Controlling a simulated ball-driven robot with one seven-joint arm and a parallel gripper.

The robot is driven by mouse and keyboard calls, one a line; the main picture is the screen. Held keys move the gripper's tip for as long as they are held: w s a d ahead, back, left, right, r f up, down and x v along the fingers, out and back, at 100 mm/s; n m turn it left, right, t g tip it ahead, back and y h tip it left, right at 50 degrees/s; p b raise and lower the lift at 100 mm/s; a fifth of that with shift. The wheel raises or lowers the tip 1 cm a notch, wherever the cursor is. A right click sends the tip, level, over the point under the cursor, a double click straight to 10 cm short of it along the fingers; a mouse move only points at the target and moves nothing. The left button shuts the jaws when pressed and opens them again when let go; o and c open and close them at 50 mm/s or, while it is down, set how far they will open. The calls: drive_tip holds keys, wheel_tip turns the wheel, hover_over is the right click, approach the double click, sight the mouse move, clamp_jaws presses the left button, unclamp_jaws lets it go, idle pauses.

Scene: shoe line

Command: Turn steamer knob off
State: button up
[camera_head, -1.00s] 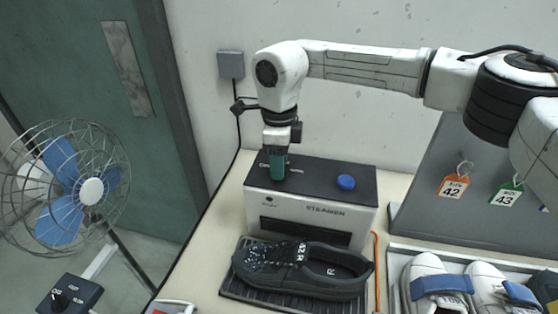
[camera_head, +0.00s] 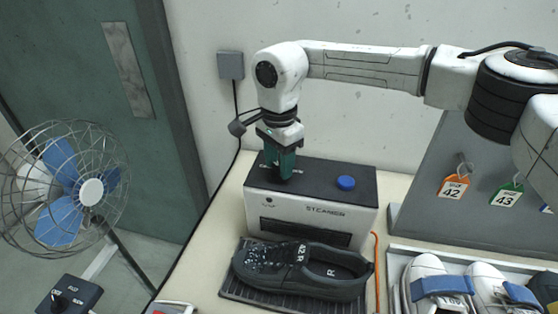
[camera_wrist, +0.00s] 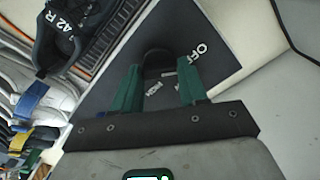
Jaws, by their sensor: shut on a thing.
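The steamer (camera_head: 295,210) is a white box with a dark top, standing on the bench. My gripper (camera_head: 279,168) points down onto the left part of its top. In the wrist view, the two green fingers of my gripper (camera_wrist: 160,82) are around a dark rounded knob (camera_wrist: 157,58) and shut on it. The knob is mostly hidden in the head view. A white OFF label (camera_wrist: 197,53) shows beside the knob on the steamer's top. Other white lettering lies between the fingers and is partly covered. I cannot read the knob's pointer position.
A blue button (camera_head: 346,183) sits on the steamer's right top. A black shoe (camera_head: 310,272) rests on a ribbed tray in front. White shoes (camera_head: 435,284) with blue straps lie in a tray at right. A caged fan (camera_head: 75,190) stands at left. The wall is behind.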

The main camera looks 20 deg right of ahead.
drive_tip(key=shift+w+r+n, duration=0.1)
drive_tip(key=shift+n, duration=0.4)
drive_tip(key=o, duration=1.1)
drive_tip(key=shift+c, duration=0.2)
wheel_tip(320, 180, up, 11)
drive_tip(key=b, duration=0.1)
drive_tip(key=shift+b, duration=0.3)
drive_tip(key=shift+f, duration=0.2)
